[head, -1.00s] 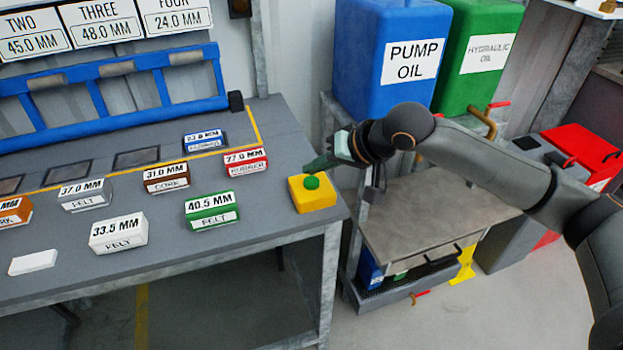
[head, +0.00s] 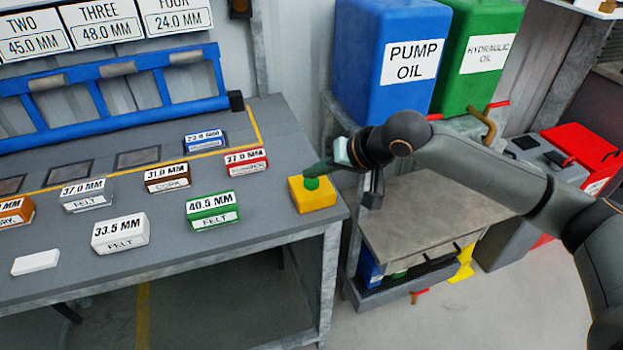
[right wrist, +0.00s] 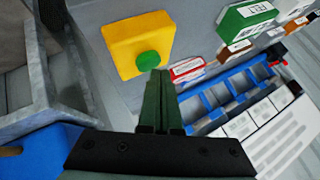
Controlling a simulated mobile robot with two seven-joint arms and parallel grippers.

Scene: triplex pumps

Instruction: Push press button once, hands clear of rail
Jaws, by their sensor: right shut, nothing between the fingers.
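The press button is a green round cap (head: 312,183) on a yellow box (head: 313,201) at the right front corner of the grey table. My right gripper (head: 309,173) is shut and empty, its green fingertips just over the button's cap; I cannot tell if they touch it. The button also shows in the right wrist view (right wrist: 148,61), with the closed fingers (right wrist: 158,75) ending beside it. The rail (head: 120,80), a blue frame at the back of the table, is well apart from my right gripper. My left gripper is out of view.
Several labelled blocks stand on the table (head: 180,245), the red one (head: 246,162) and green one (head: 211,209) nearest the button. Right of the table is a cart with a blue pump oil tank (head: 385,50) and a green hydraulic oil tank (head: 478,60).

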